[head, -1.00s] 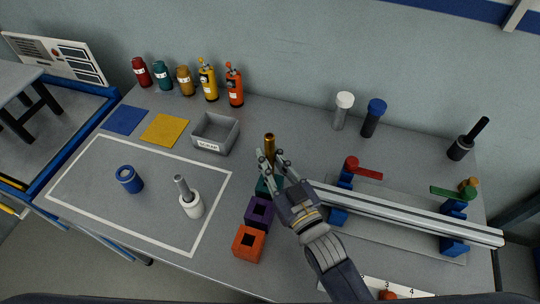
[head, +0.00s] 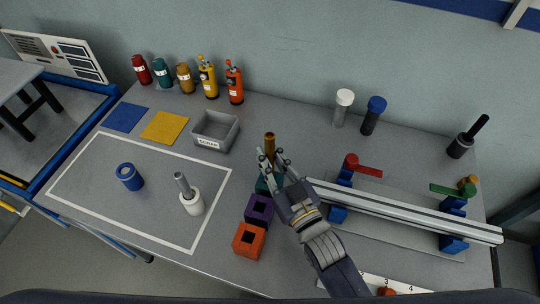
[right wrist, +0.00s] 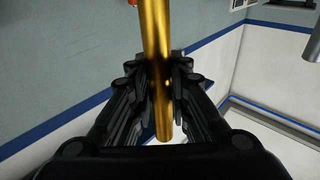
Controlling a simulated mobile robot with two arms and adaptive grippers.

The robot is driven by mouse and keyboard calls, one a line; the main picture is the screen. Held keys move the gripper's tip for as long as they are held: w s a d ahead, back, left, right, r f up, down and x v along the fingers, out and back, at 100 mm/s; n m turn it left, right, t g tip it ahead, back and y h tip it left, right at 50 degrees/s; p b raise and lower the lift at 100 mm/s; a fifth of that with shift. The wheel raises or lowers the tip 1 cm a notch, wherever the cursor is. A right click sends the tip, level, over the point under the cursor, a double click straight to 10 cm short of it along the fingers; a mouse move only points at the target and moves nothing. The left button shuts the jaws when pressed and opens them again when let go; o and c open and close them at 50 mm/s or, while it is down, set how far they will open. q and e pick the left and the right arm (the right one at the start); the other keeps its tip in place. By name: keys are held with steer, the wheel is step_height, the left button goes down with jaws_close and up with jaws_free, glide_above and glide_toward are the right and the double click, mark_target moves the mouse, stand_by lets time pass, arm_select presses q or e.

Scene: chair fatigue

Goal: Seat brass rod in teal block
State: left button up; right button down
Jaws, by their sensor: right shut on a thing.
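The brass rod (head: 270,143) stands upright in my right gripper (head: 272,160) in the head view. The gripper is shut on it, and the rod (right wrist: 155,40) also shows between the fingers (right wrist: 160,80) in the right wrist view. The teal block (head: 262,185) lies just below the gripper, mostly hidden by the fingers. The rod's lower end is hidden in the head view, so I cannot tell whether it is in the block's hole. In the wrist view its lower end shows below the fingers. My left gripper is not in view.
A purple block (head: 260,207) and an orange block (head: 249,240) with square holes stand in front of the teal block. A grey bin (head: 232,139) is behind left. A long metal rail (head: 400,210) on blue clamps lies close on the right. A white holder (head: 192,205) stands left.

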steer(key=shift+p, duration=0.45)
stand_by(1.0)
steer(key=shift+f+b, duration=2.25)
steer(key=shift+f, duration=1)
steer(key=shift+r, duration=0.1)
steer(key=shift+r+p, duration=2.9)
steer(key=shift+p, duration=0.05)
steer(key=shift+p, duration=0.45)
